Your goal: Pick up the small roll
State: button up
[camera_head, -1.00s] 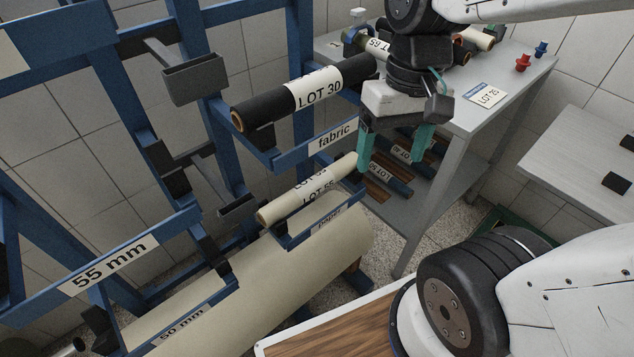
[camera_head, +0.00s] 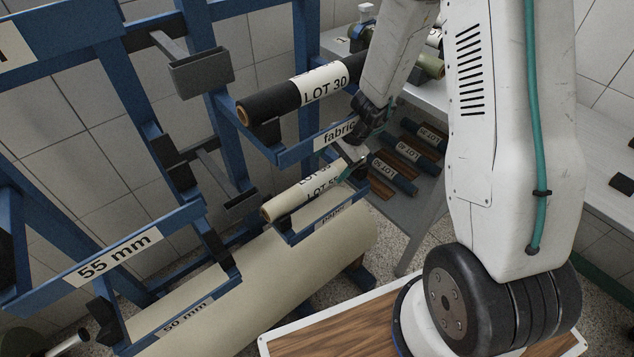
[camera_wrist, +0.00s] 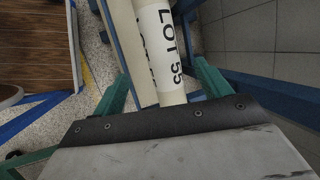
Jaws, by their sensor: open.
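The small cream roll (camera_head: 290,203) rests on the blue rack arm marked "paper", with a white LOT 55 label. In the wrist view the roll (camera_wrist: 166,50) extends away from my gripper, its near end between the fingers. My gripper (camera_head: 352,163) is at the roll's right end in the head view, and my arm partly hides this area. In the wrist view the teal fingers of my gripper (camera_wrist: 162,86) are open, one on each side of the roll. Whether they touch it cannot be told.
A large cream roll (camera_head: 260,270) lies below. A grey shelf table with several rolls (camera_head: 408,152) on its lower shelf stands behind my gripper.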

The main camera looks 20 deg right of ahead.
aim_at(321, 177)
jog(key=shift+w+f, duration=0.2)
jog(key=shift+f, duration=0.2)
jog(key=x, duration=0.7)
jog(key=shift+a+r, duration=0.15)
jog(key=shift+a, duration=0.05)
jog(key=c, duration=1.4)
jog(key=shift+o, duration=0.2)
jog(key=shift+r, duration=0.1)
